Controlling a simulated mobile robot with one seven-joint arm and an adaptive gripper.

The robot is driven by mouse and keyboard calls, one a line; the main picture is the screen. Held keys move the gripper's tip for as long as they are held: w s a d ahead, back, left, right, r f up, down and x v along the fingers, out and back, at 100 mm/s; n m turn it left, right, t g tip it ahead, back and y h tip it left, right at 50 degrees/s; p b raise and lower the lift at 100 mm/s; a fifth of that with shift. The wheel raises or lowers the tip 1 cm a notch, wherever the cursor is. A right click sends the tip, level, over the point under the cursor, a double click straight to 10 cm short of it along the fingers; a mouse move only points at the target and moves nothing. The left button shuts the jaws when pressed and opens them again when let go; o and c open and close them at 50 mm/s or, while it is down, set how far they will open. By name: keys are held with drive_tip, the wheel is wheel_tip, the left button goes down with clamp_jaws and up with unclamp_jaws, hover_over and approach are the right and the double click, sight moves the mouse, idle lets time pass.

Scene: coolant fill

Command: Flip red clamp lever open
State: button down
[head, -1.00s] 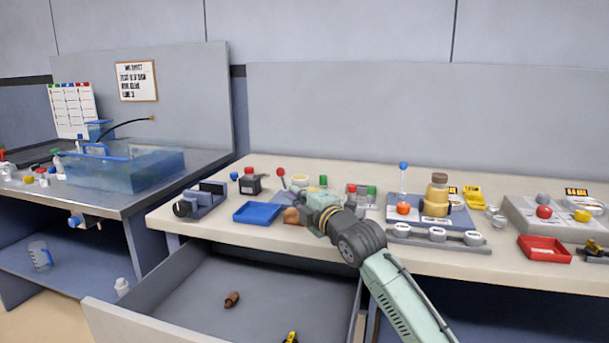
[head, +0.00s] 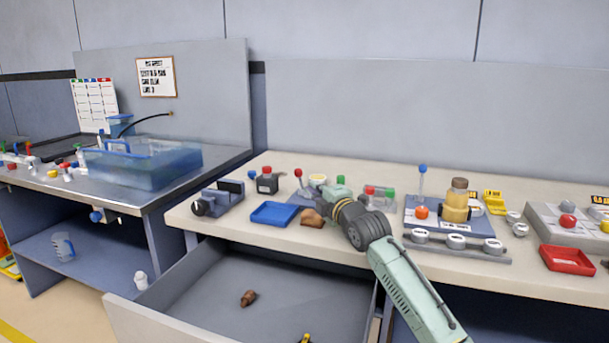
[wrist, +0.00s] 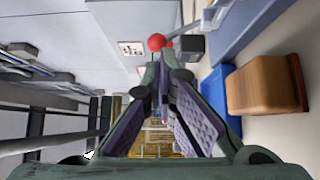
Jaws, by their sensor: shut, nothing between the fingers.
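The red clamp lever (head: 298,173) is a thin rod with a red ball on top, standing up from the bench in the head view. My gripper (head: 326,196) is to its right and slightly nearer, above the bench. In the wrist view the lever's red ball (wrist: 156,42) shows just beyond the tips of my gripper (wrist: 160,62). The fingers are together with nothing between them. I cannot tell whether they touch the ball. The lever's lower part and base are largely hidden by the fingers in the wrist view.
A blue tray (head: 274,214) and a brown block (head: 312,218) lie in front of the lever. A grey vise (head: 217,199) and a dark red-capped bottle (head: 267,181) stand to its left. An open drawer (head: 290,290) juts out below the bench.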

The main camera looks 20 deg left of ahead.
sight(300, 175)
drive_tip(key=p+x, duration=0.2)
drive_tip(key=x, duration=0.4)
drive_tip(key=shift+a+r, duration=0.1)
drive_tip(key=shift+w+a, duration=0.35)
drive_tip(key=shift+w, duration=0.1)
